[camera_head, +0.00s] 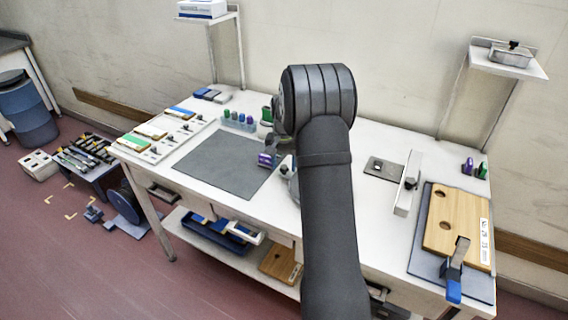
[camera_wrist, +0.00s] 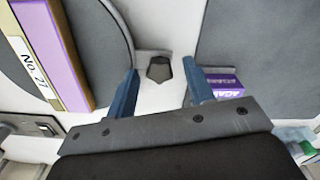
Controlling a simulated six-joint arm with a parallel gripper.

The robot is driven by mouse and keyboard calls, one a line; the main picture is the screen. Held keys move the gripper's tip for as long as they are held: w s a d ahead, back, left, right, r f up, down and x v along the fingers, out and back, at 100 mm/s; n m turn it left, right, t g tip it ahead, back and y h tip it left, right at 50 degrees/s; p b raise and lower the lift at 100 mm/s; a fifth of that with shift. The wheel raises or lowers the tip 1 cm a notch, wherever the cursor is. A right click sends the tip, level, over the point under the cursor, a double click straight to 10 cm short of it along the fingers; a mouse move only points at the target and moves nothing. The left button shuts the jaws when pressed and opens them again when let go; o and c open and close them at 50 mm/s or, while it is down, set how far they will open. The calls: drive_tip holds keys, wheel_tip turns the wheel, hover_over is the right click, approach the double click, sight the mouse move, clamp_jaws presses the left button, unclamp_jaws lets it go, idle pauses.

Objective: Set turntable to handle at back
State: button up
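The turntable (camera_wrist: 95,22) shows in the wrist view as a dark grey disc at the left, partly cut off by the frame. A wooden block with a purple edge and a "No. 27" label (camera_wrist: 50,55) lies on it. A small dark knob, seemingly the handle (camera_wrist: 159,69), stands by the disc's right rim. My gripper (camera_wrist: 160,66) is open, its two blue fingers apart on either side of the knob in the picture. I cannot tell whether they touch it or are level with it. In the head view my arm hides most of the turntable and gripper.
A grey mat (camera_head: 228,165) lies left of my arm, with a purple-labelled box (camera_wrist: 224,84) near its edge. Bottles in a rack (camera_head: 238,121) stand behind it. At the right are a white bar fixture (camera_head: 408,185) and a clamped wooden board (camera_head: 452,228).

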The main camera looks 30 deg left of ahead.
clamp_jaws()
drive_tip(key=shift+w, duration=0.25)
